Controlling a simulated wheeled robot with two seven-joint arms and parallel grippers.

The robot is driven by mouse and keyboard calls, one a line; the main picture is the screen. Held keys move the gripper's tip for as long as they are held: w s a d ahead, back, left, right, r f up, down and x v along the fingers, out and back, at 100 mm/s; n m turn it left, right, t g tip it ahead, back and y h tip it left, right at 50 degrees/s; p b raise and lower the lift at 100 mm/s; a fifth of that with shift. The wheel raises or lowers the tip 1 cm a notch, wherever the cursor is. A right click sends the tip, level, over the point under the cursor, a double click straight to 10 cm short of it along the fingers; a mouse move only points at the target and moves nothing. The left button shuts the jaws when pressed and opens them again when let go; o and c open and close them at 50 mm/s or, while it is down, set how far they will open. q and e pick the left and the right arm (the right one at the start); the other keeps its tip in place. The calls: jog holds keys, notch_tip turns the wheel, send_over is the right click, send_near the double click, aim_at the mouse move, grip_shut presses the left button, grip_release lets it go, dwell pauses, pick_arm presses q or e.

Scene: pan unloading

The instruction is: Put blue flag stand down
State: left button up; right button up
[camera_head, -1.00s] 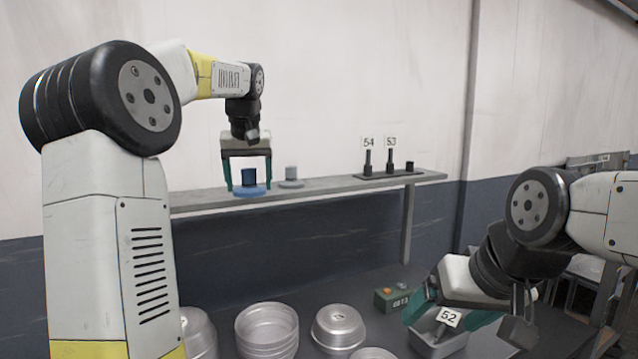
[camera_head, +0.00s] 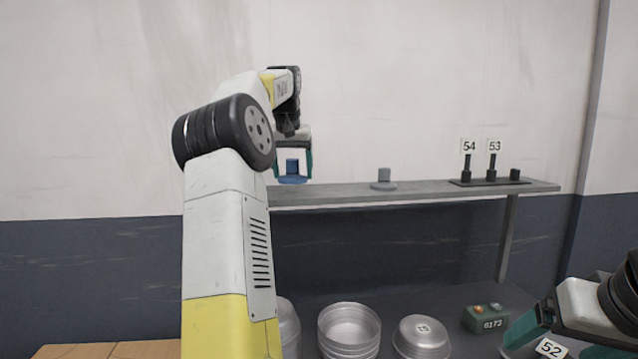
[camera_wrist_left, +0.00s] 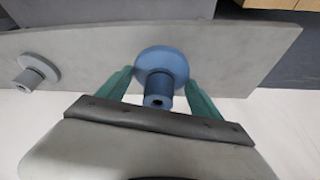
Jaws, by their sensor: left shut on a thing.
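The blue flag stand (camera_head: 292,167), a round base with a short hollow post, is between the fingers of my left gripper (camera_head: 293,176) near the left part of the grey shelf (camera_head: 440,190). In the left wrist view the blue flag stand (camera_wrist_left: 161,72) appears over the shelf (camera_wrist_left: 230,45), with a teal finger on each side. The left gripper (camera_wrist_left: 162,84) is shut on it. I cannot tell whether its base touches the shelf. My right gripper (camera_head: 560,335) is at the lower right, by a label reading 52, partly cut off; its grip is unclear.
A grey flag stand (camera_head: 384,179) stands on the shelf to the right. A dark rack (camera_head: 490,181) with flags 54 and 53 is farther right. Metal pans (camera_head: 349,327) and a green button box (camera_head: 485,318) sit below. The shelf between the two stands is clear.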

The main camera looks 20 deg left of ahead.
aim_at(292, 173)
pick_arm(q)
jog(key=shift+f, duration=1.75)
jog(key=o, duration=1.5)
jog(key=shift+f, duration=0.1)
